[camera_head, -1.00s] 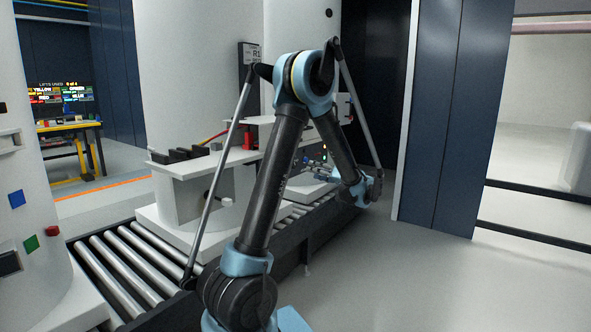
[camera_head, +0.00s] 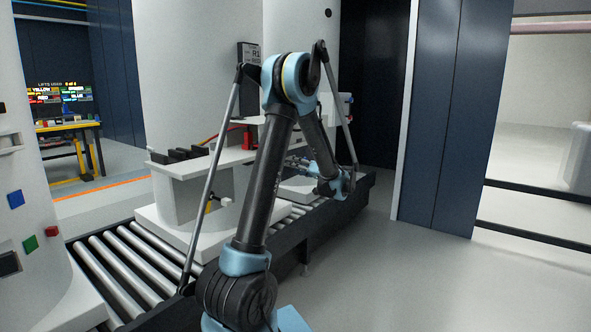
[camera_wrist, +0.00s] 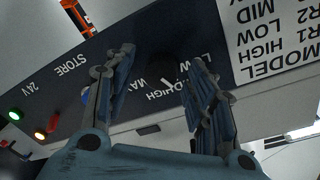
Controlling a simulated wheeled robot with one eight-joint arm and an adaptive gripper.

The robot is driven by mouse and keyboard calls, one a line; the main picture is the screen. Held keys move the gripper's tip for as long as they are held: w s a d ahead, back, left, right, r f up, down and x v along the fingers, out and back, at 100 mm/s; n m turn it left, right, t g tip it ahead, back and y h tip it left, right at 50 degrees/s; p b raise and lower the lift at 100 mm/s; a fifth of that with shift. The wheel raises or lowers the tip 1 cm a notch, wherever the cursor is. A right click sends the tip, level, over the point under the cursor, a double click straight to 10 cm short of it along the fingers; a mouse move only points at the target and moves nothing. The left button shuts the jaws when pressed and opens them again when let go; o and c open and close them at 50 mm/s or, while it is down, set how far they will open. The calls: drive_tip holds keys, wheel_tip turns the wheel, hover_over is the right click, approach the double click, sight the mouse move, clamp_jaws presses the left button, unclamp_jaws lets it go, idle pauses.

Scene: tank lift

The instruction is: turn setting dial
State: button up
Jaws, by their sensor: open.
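The setting dial (camera_wrist: 160,72) is a round black knob with a small white pointer mark, on a dark blue panel (camera_wrist: 62,90) in the wrist view. Printed words including LOW and HIGH stand around it, upside down in the picture. My gripper (camera_wrist: 161,60) is open, with one finger to the left of the dial and one to its right. I cannot tell whether either finger touches it. In the head view my gripper (camera_head: 298,163) is small, beside the white unit on the conveyor, and the dial is hidden.
A white label (camera_wrist: 275,40) with MODEL, R1 and R2 settings is right of the dial. A roller conveyor (camera_head: 120,270) runs below the white units. Open floor (camera_head: 430,280) lies at right.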

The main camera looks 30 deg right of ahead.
drive_tip(key=c, duration=1.1)
drive_tip(key=shift+o, duration=0.2)
drive_tip(key=shift+m, duration=0.3)
drive_tip(key=m, duration=0.8)
drive_tip(key=shift+d+m+g, duration=0.1)
drive_tip(key=shift+m+g, duration=0.3)
drive_tip(key=o, duration=1.1)
drive_tip(key=shift+c, duration=0.2)
